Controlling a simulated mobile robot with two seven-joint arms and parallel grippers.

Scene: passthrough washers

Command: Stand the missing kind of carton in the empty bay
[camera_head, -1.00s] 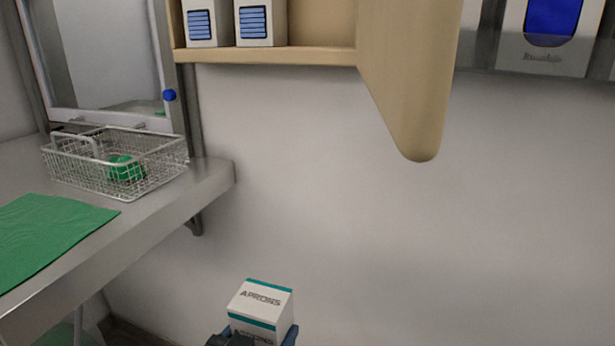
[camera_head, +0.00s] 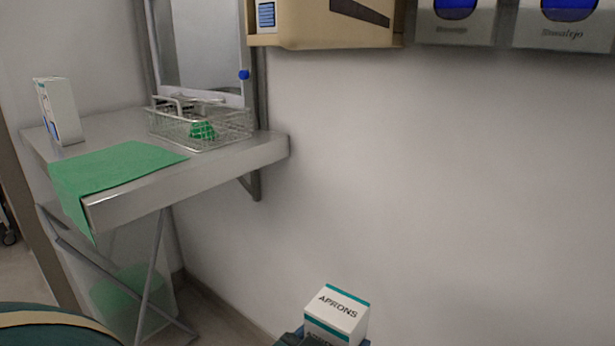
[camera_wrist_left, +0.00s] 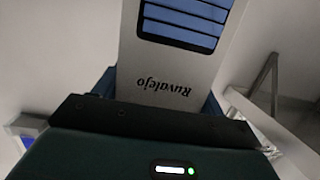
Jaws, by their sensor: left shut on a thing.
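A white carton (camera_head: 336,313) with teal edges and the word APRONS on its top is at the bottom middle of the head view. My left gripper (camera_head: 318,340) is shut on it, with only dark and blue parts of the jaws showing beside it. In the left wrist view the held carton (camera_wrist_left: 180,60) shows a blue striped panel and upside-down lettering. A shelf unit (camera_head: 330,30) of tan board is cut off at the top, with part of a blue-panelled carton (camera_head: 266,15) in it. The empty bay cannot be made out. My right gripper is out of view.
A metal table (camera_head: 190,180) on the left bears a green cloth (camera_head: 115,165), a wire basket (camera_head: 225,133) with a green item, and a white carton (camera_head: 58,110). Two dispensers with blue windows (camera_head: 455,25) hang at upper right. The wall between is bare.

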